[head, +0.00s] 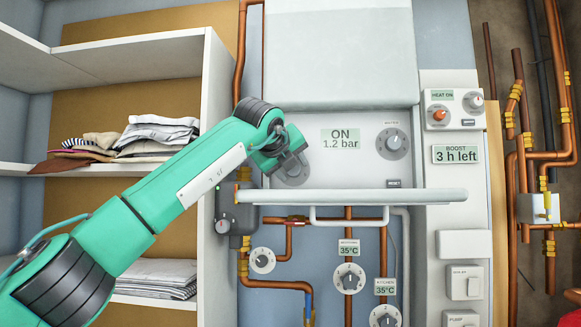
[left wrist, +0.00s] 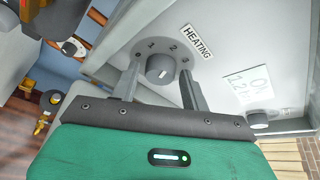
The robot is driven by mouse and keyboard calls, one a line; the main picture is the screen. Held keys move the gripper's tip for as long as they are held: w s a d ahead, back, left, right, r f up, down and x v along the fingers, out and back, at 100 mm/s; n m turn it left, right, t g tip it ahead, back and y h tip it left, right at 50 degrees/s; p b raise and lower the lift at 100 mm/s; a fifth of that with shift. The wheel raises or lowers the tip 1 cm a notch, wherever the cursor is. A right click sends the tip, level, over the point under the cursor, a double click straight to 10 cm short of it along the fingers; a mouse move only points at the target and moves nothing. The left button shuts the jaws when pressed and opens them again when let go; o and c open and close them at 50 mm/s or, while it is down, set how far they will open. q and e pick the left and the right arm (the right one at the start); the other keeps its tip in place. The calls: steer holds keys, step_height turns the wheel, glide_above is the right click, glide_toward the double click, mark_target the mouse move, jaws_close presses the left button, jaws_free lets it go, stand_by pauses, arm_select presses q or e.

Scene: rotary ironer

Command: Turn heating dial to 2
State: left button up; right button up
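The heating dial (left wrist: 160,68) is a dark round knob on a grey disc with small numbers, next to a HEATING label (left wrist: 197,42) in the left wrist view. A 2 shows on the disc's rim; the knob has a small pale mark, but which number it points to is unclear. My left gripper (left wrist: 160,73) is open, one finger on each side of the knob; whether they touch it is unclear. In the head view my left gripper (head: 292,158) covers much of the dial's disc (head: 291,181) on the boiler front. My right gripper is not in view.
The boiler display (head: 341,139) reads ON 1.2 bar, with another dial (head: 392,143) to its right. A white ledge (head: 360,196) runs below the front. Copper pipes (head: 348,228) and smaller dials lie below it. Shelves with folded cloth (head: 157,135) stand left.

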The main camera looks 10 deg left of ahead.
arm_select(q)
steer(key=shift+o, duration=0.4)
steer(key=b+v, duration=0.2)
steer(key=v, duration=0.3)
steer(key=shift+s+a, duration=0.1)
steer(key=shift+s, duration=0.1)
steer(key=b+v, duration=0.1)
steer(key=v, duration=0.7)
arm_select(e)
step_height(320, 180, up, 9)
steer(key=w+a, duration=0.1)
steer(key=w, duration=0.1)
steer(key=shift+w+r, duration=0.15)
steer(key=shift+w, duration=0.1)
arm_select(q)
steer(key=shift+s+r, duration=0.1)
steer(key=shift+r, duration=0.1)
